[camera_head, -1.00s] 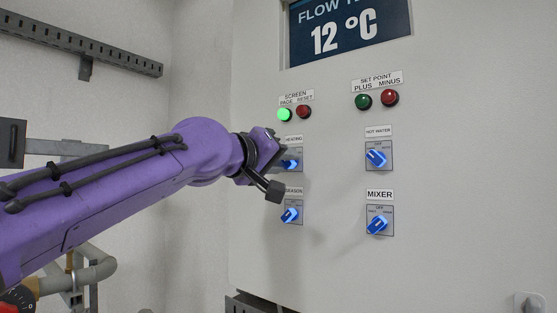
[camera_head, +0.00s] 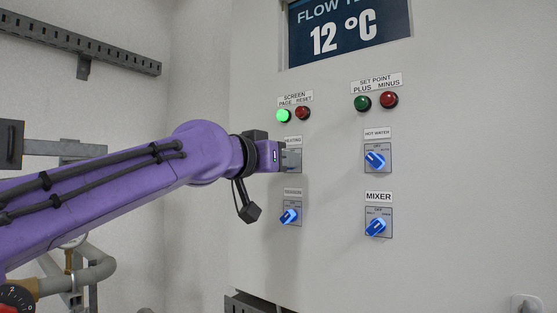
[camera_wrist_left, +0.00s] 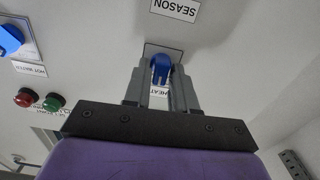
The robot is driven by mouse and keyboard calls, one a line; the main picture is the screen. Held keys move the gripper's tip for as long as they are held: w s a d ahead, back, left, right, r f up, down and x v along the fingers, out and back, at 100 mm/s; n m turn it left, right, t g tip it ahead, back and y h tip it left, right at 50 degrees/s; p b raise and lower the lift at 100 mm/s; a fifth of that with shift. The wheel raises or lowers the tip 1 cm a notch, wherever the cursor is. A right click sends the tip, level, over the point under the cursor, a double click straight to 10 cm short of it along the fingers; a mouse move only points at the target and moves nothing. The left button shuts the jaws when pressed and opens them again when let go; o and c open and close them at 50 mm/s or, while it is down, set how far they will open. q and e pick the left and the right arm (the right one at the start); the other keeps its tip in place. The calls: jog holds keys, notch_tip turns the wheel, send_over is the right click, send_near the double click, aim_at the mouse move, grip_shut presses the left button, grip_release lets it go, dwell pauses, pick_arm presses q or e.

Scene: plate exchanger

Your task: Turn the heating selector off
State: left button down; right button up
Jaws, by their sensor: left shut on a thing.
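The heating selector has a blue knob (camera_wrist_left: 161,64), seen in the left wrist view between the two grey fingers of my left gripper (camera_wrist_left: 160,85). The fingers are shut on the knob, one on each side. In the head view my left gripper (camera_head: 290,160) reaches the panel just under the heating label (camera_head: 293,141) and hides the knob. The knob's pointer direction cannot be read. My right gripper is not in view.
The season selector (camera_head: 290,216) is just below. The hot water selector (camera_head: 376,160) and mixer selector (camera_head: 378,227) are to the right. Lit green (camera_head: 283,116) and red (camera_head: 303,113) buttons sit above, under a display reading 12 °C (camera_head: 345,30).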

pick_arm(q)
jog(key=shift+m, duration=0.3)
jog(key=c, duration=1.1)
grip_release()
jog(key=shift+w, duration=0.1)
jog(key=b+v, duration=0.8)
jog(key=v, duration=0.2)
jog(key=shift+s, duration=0.2)
jog(key=shift+s+a, duration=0.1)
jog(key=shift+a, duration=0.05)
